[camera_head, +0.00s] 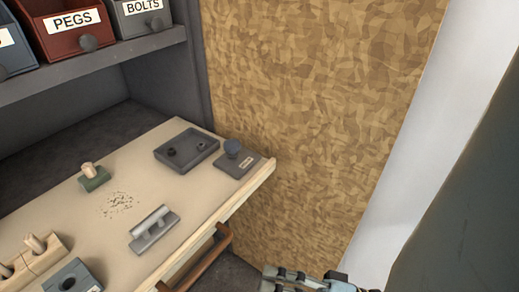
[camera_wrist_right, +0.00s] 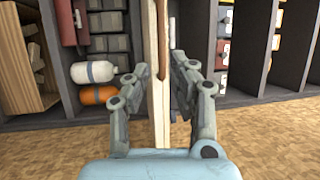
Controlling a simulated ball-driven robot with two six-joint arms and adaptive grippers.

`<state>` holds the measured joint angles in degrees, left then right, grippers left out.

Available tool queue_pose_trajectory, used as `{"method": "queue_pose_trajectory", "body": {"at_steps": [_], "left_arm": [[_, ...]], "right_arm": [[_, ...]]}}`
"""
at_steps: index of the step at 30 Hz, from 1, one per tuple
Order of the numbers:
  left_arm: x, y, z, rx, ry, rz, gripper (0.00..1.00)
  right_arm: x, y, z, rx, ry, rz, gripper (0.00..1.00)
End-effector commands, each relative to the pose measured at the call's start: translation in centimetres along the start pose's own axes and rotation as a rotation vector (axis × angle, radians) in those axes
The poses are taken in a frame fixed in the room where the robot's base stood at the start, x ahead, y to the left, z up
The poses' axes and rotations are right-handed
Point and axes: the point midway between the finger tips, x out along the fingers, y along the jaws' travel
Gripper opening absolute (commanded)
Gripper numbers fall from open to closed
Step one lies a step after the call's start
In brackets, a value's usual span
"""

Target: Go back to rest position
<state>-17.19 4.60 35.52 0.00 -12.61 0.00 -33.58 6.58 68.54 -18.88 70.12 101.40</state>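My right gripper (camera_head: 305,281) shows only in part at the bottom edge of the head view, beyond the front of a pale wooden worktop (camera_head: 150,165). In the right wrist view its two fingers (camera_wrist_right: 160,72) stand apart with a gap between them, so it is open. A pale upright wooden strip (camera_wrist_right: 157,125) shows in that gap, behind the fingers. I see no object gripped. My left gripper is in neither view.
The worktop carries a grey tray (camera_head: 187,150), a blue-knobbed block (camera_head: 237,160), a green block (camera_head: 94,177) and a grey holder (camera_head: 154,229). A brown handle (camera_head: 197,262) juts from its front. Labelled bins (camera_head: 70,25) line the shelf. Patterned board (camera_head: 310,130) is bare.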

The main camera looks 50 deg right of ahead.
Motion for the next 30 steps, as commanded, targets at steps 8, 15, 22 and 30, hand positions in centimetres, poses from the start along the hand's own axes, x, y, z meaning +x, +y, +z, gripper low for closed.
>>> {"method": "queue_pose_trajectory", "body": {"at_steps": [8,15,22,30], "left_arm": [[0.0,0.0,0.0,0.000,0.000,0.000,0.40],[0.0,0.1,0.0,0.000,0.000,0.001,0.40],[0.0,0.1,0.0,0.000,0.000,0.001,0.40],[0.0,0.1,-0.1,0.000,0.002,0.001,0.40]], "right_arm": [[0.0,0.0,0.0,0.000,0.000,0.000,0.23],[0.1,0.0,0.0,0.000,0.000,-0.001,0.23],[3.0,4.0,-2.5,-0.042,0.066,0.080,0.23],[-6.4,22.7,-5.0,-0.572,-0.041,0.968,0.23]]}}
